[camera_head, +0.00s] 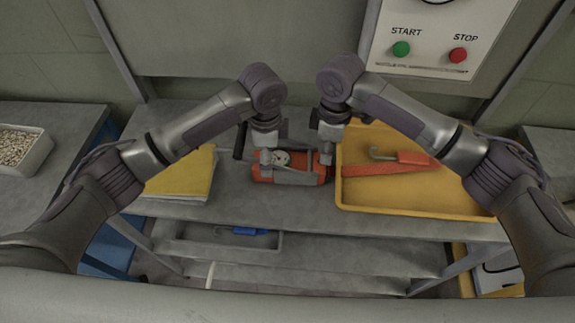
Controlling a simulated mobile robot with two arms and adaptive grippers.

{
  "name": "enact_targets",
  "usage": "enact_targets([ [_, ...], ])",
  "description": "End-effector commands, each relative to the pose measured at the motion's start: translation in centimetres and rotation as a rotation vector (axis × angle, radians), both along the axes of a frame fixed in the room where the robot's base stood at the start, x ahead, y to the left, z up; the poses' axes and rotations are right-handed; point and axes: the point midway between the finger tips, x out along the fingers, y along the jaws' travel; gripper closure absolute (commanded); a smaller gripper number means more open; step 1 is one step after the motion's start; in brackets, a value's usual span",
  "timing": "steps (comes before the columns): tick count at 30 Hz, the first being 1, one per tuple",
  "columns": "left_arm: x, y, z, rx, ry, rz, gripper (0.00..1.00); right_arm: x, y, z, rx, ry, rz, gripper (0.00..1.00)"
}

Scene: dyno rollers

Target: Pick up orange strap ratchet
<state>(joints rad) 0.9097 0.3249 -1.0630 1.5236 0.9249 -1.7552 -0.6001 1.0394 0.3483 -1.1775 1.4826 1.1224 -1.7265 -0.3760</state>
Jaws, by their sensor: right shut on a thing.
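An orange body with grey metal bars and a round white disc, which looks like the orange strap ratchet (315,165), is on the grey bench in the middle. An orange strap (385,168) with a grey hook lies in the yellow tray to its right; I cannot tell whether the two are joined. My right gripper (327,156) is shut at the ratchet's right end, beside the tray's left edge. Its fingertips are partly hidden. My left gripper (265,158) is over the ratchet's left end; whether its jaws are open or touching it is unclear.
The yellow tray (415,207) fills the bench's right side. A shelf below holds a grey bin (215,247) with a blue item. A panel with start and stop buttons (430,52) stands behind. The bench front is clear.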

Motion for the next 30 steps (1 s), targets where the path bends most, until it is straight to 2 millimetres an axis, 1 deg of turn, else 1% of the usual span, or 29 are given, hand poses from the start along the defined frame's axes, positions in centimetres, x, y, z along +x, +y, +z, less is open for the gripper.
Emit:
enact_targets([
  [3, -0.1, 0.1, -0.2, 0.002, 0.002, 0.002, 0.78, 0.0, 0.0, 0.1, 0.001, 0.000, 0.001, 1.00],
  [8, 0.0, 0.1, 0.1, 0.002, 0.001, 0.002, 0.78, 0.0, 0.1, 0.4, 0.002, -0.001, 0.001, 1.00],
  [14, 0.0, 0.1, 1.5, 0.003, 0.002, 0.003, 0.78, 0.0, 0.1, 1.9, 0.004, -0.002, 0.002, 1.00],
  [22, 0.0, 0.1, 4.3, 0.005, 0.002, 0.004, 0.79, 0.1, 0.2, 4.8, 0.006, -0.003, 0.002, 1.00],
  [26, 0.0, 0.2, 4.9, 0.005, 0.003, 0.004, 0.79, 0.1, 0.2, 5.4, 0.006, -0.003, 0.003, 1.00],
  [30, -0.1, 0.2, 4.8, 0.005, 0.003, 0.004, 0.79, 0.1, 0.2, 5.4, 0.007, -0.003, 0.002, 1.00],
])
